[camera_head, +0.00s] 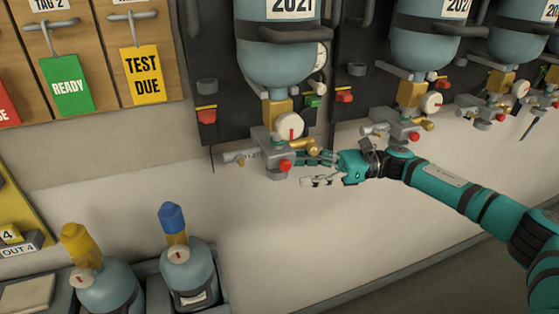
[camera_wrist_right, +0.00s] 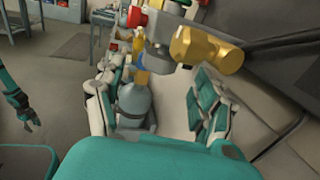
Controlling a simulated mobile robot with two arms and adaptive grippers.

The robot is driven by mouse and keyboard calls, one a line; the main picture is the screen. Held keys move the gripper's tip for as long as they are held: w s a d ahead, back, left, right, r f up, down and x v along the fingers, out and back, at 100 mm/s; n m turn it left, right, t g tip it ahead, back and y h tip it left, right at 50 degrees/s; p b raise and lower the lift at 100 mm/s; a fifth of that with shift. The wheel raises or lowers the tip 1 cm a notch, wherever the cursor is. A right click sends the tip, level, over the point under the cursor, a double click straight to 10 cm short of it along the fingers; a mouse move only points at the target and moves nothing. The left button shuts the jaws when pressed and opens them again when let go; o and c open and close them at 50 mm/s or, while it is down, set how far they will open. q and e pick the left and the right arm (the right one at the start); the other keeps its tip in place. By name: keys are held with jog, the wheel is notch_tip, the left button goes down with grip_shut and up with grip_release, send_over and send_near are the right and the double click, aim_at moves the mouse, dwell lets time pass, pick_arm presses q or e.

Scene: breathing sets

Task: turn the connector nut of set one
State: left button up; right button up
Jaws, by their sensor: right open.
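Set one is the leftmost hanging set, a blue cylinder (camera_head: 275,62) with a 2021 label, mounted valve-down on a dark backplate. Below it sits a grey valve block with a red knob (camera_head: 285,165) and a gauge (camera_head: 289,126). The brass connector nut (camera_head: 313,146) sticks out on the block's right side; it is large and yellow in the right wrist view (camera_wrist_right: 210,48). My right gripper (camera_head: 316,169) is open and empty, its fingers just below and beside the nut. In the right wrist view its fingers (camera_wrist_right: 155,78) are spread apart. A teal part at that view's left edge looks like my left gripper (camera_wrist_right: 22,108).
More hanging sets with valves (camera_head: 411,120) line the wall to the right. Two cylinders, one yellow-capped (camera_head: 103,285) and one blue-capped (camera_head: 188,268), stand in a rack at lower left. Tags hang at upper left, including a green READY tag (camera_head: 68,86). The wall below the valves is clear.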

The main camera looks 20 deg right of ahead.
aim_at(280, 171)
jog(key=p+x, duration=0.1)
jog(key=x, duration=0.3)
jog(key=shift+w+a+r+p, duration=0.1)
jog(key=shift+a+r+p, duration=0.05)
jog(key=shift+a+p, duration=0.2)
jog(key=shift+w+a, duration=0.15)
jog(key=shift+a, duration=0.55)
jog(key=shift+f, duration=0.2)
jog(key=shift+c, duration=0.2)
jog(key=c, duration=1.1)
